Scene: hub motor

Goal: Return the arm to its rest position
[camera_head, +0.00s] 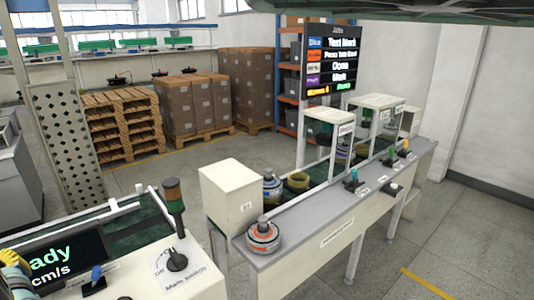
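My gripper does not show clearly in the head view, and I cannot tell where it is. A grey and orange hub motor (263,236) sits upright on the near end of the long grey workbench (330,215). A second motor (272,186) with a blue band stands behind it, beside the white box (231,190). A yellow ring-shaped part (298,181) lies to its right.
A white console with a main switch (177,261) and a screen (60,262) is at lower left. A yellow banded object (14,272), cut off by the frame, is unclear. Pallets (124,122) and cartons (193,105) stand behind. Floor at lower right is clear.

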